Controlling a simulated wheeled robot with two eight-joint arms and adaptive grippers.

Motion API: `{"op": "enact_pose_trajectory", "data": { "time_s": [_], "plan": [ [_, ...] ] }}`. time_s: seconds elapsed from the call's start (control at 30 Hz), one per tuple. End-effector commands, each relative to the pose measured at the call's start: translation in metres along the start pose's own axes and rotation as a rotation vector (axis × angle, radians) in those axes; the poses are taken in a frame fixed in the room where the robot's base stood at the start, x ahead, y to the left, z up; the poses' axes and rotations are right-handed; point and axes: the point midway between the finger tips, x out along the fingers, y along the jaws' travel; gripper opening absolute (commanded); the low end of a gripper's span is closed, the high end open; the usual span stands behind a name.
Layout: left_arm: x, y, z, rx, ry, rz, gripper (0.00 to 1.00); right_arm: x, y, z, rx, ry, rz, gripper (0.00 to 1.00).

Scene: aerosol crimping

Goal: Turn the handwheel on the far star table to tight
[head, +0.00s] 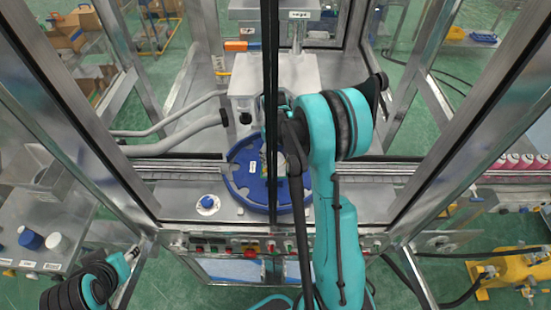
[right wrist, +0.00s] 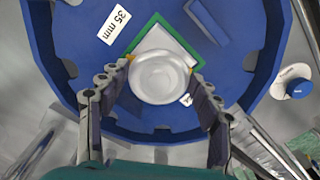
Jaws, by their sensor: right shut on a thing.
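The blue star table (head: 240,183) is a round notched disc inside the metal-framed machine. It also shows in the right wrist view (right wrist: 72,45) with a "35 mm" label. A pale round handwheel (right wrist: 158,78) sits on it, over a green-edged square. My right gripper (right wrist: 160,68) is shut on the handwheel, one finger on each side. In the head view the right fingers and handwheel are largely hidden by the dark upright and my arm. My left arm is low at the left, away from the machine; its gripper (head: 134,253) is too small and unclear to read.
A dark upright bar (head: 270,60) crosses in front of the star table. A grey box-shaped unit (head: 300,75) stands behind it. A white disc with a blue knob (head: 207,204) is left of the table. Buttons line the front panel (head: 225,245). Pink cans (head: 512,161) stand at right.

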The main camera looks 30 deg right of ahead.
Motion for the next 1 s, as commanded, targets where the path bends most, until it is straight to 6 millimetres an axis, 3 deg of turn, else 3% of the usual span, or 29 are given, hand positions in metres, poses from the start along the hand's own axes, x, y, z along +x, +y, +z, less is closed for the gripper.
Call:
{"op": "enact_pose_trajectory", "data": {
  "time_s": [0.5, 1.0],
  "plan": [
    [0.02, 0.0, 0.014, 0.0, 0.0, 0.0, 0.4, 0.001, -0.002, -0.001, 0.403, 0.001, 0.001, 0.35],
    [0.024, 0.0, 0.017, 0.0, 0.0, 0.0, 0.4, 0.0, -0.003, -0.001, 0.54, 0.002, 0.001, 0.35]
  ]
}}
